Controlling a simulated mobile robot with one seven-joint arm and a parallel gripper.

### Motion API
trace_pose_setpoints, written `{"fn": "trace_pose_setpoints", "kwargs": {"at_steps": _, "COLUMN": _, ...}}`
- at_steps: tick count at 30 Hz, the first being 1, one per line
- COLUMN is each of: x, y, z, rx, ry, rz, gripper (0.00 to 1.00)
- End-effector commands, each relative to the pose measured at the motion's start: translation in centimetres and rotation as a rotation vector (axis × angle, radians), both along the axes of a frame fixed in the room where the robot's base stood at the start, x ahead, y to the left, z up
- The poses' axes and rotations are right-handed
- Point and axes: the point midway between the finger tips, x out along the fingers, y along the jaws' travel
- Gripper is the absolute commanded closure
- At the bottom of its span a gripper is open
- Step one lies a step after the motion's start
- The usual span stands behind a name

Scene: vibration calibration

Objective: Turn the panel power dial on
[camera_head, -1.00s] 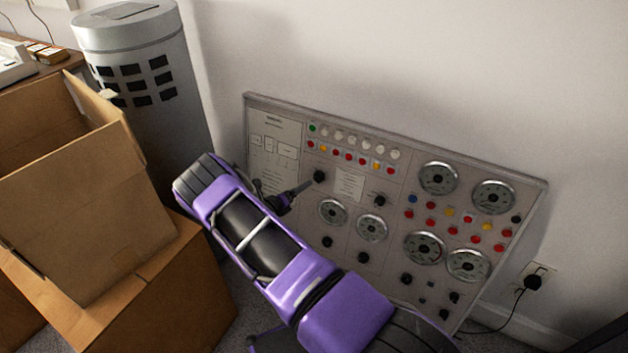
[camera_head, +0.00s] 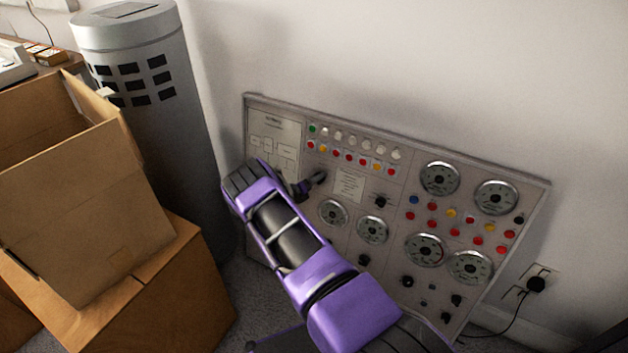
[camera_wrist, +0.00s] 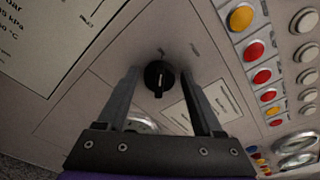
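The control panel (camera_head: 400,170) leans against the wall, with gauges, buttons and black dials. A black dial (camera_wrist: 159,76) with a light pointer mark shows in the wrist view, between and slightly beyond my two fingertips; it also shows in the head view (camera_head: 319,177). My gripper (camera_wrist: 160,82) is open, with one finger on each side of this dial and no visible contact. In the head view my purple arm covers the panel's lower left part, and my gripper is partly hidden at the upper left dial.
Open cardboard boxes (camera_head: 75,200) stand to the left of my arm. A grey cylinder (camera_head: 160,90) stands behind them. A black plug with a cord (camera_head: 536,284) is in the wall outlet at the right. The wall above the panel is clear.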

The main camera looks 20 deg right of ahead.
Motion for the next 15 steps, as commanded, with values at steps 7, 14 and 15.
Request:
{"fn": "trace_pose_setpoints", "kwargs": {"at_steps": 7, "x": 0.01, "y": 0.03, "z": 0.03, "rx": 0.0, "ry": 0.0, "rz": 0.0, "gripper": 0.79}}
{"fn": "trace_pose_setpoints", "kwargs": {"at_steps": 14, "x": 0.01, "y": 0.03, "z": 0.03, "rx": 0.001, "ry": -0.002, "rz": -0.001, "gripper": 1.0}}
{"fn": "trace_pose_setpoints", "kwargs": {"at_steps": 15, "x": 0.01, "y": 0.03, "z": 0.03, "rx": 0.002, "ry": -0.003, "rz": -0.001, "gripper": 1.0}}
